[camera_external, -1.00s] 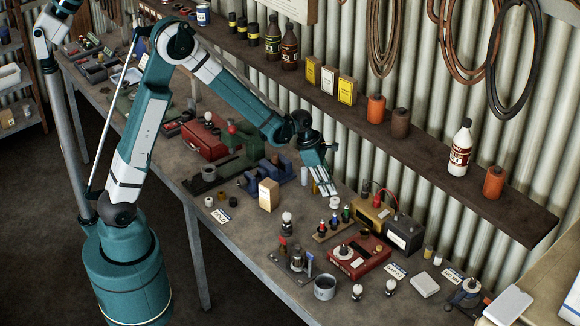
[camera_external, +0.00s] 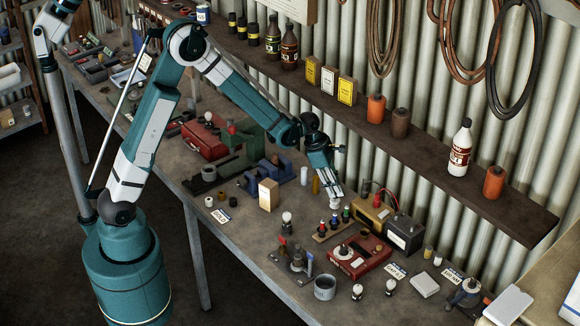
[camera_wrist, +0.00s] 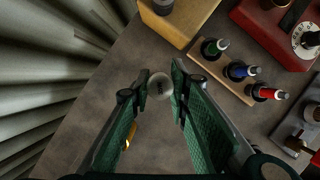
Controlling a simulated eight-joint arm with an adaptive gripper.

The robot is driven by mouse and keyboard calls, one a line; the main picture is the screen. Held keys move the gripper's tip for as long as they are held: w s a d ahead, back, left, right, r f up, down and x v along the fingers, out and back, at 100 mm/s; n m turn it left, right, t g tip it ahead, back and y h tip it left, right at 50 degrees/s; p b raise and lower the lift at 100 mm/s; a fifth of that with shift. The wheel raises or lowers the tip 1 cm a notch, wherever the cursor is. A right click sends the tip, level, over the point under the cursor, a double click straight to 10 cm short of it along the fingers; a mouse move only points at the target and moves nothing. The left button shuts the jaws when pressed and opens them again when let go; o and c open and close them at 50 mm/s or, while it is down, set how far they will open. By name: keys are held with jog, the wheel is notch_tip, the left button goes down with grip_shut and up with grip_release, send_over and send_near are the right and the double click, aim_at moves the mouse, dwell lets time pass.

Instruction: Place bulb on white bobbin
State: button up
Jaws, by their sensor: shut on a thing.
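My gripper (camera_external: 335,193) reaches down behind the small terminal posts. In the wrist view, its fingertips (camera_wrist: 158,87) are at both sides of a small pale round thing (camera_wrist: 160,82) with a dark mark on top, and are shut on it. It shows as a white piece (camera_external: 335,204) under the fingertips in the external view. I cannot tell for certain whether it is the white bobbin or a bulb. White-topped bulbs stand upright apart from it: one (camera_external: 287,217) left of the posts, two (camera_external: 357,290) (camera_external: 391,285) near the front edge.
A tan box (camera_external: 268,195) stands left. The corrugated wall and shelf (camera_external: 430,160) are behind. Bare bench lies left of the posts.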

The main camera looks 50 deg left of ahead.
jog(key=shift+f, duration=0.75)
jog(key=shift+f, duration=0.15)
jog(key=o, duration=0.9)
jog(key=shift+r, duration=0.2)
jog(key=v, duration=1.2)
jog(key=shift+d, duration=0.1)
